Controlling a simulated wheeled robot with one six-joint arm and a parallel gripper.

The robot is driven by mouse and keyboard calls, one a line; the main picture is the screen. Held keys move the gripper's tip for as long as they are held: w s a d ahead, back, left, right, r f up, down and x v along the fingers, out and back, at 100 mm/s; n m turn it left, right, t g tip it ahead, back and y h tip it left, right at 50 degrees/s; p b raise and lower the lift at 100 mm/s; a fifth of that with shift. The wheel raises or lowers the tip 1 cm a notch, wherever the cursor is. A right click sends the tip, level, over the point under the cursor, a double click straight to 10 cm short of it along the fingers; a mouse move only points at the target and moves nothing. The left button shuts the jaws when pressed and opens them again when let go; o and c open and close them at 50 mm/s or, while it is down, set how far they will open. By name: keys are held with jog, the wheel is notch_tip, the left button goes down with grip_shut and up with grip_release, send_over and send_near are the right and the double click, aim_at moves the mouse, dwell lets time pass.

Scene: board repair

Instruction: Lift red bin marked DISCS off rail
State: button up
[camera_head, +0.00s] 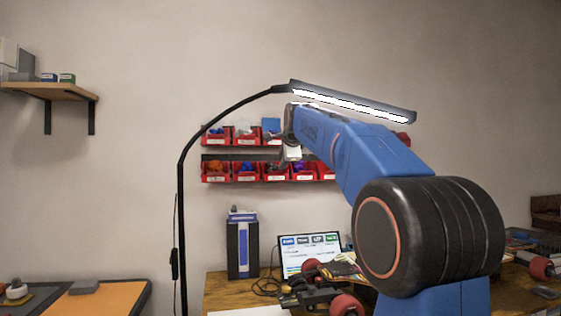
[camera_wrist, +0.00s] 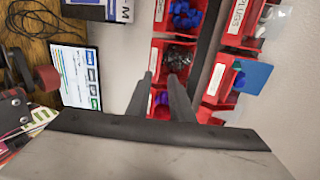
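Red bins hang in two rows on the wall; I cannot read DISCS on any label, so I cannot tell which bin it is. In the wrist view, a red bin with dark contents (camera_wrist: 174,54) lies just beyond my gripper (camera_wrist: 162,78). Another red bin with purple contents (camera_wrist: 161,98) shows partly between the fingers, which hide much of it. My fingers are apart, with nothing visibly held between them. In the head view my gripper (camera_head: 291,153) is small, in front of the rows, and hides part of the bins behind it.
A bin marked PLUGS (camera_wrist: 238,18) and a bin with a blue card (camera_wrist: 251,76) are in the upper row. A lit lamp (camera_head: 350,102) arches close above my arm.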

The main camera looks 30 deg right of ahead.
aim_at(277, 172)
jog(key=x, duration=0.9)
dwell(0.4)
jog(key=shift+f, duration=0.1)
grip_shut()
dwell(1.5)
dwell(0.4)
jog(key=shift+r, duration=0.35)
jog(key=shift+r+g, duration=0.25)
jog(key=shift+g, duration=0.05)
jog(key=shift+r, duration=0.35)
dwell(0.5)
